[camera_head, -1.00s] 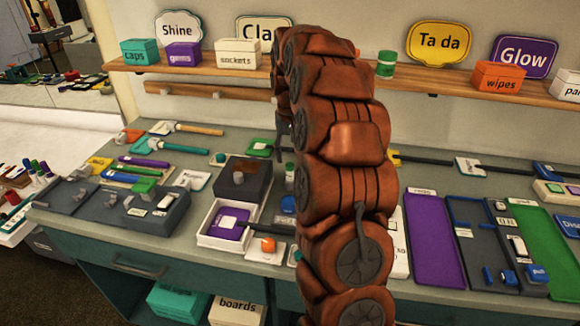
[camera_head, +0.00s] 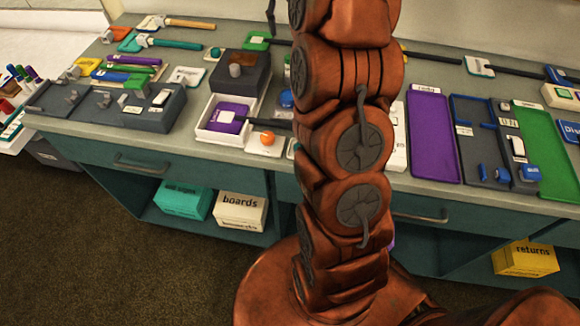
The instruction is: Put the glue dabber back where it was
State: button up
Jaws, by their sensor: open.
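No piece on the bench is clearly readable as the glue dabber. A small green-topped bottle (camera_head: 287,70) stands just left of my arm, partly hidden by it. I cannot tell whether either is the dabber. A dark part of my gripper (camera_head: 271,22) shows at the top edge, left of my arm and above the bench's back. Most of it is out of frame or hidden, and no held thing shows.
A dark block (camera_head: 243,85) stands behind the white tray (camera_head: 210,133) with a purple piece in it. Dark holders (camera_head: 110,105) fill the left. Purple (camera_head: 432,150) and green (camera_head: 545,150) trays lie right. My arm hides the bench middle. Boxes (camera_head: 240,210) sit on the shelf below.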

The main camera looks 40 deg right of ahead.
jog(key=s+a+n, duration=0.2)
jog(key=s+a, duration=0.5)
jog(key=a, duration=0.4)
jog(key=s+a+f+n, duration=0.1)
jog(key=s+a+f, duration=0.2)
jog(key=s, duration=0.6)
jog(key=s+a+f+n+g, duration=0.1)
jog(key=s+a+f, duration=0.1)
jog(key=s+a, duration=0.4)
jog(key=s+a+f, duration=0.3)
jog(key=s+a, duration=0.1)
jog(key=s, duration=0.8)
jog(key=shift+a+f+n+g, duration=0.2)
jog(key=shift+f+n+g, duration=0.15)
jog(key=shift+n+g, duration=0.05)
jog(key=shift+s, duration=0.1)
jog(key=shift+r, duration=0.2)
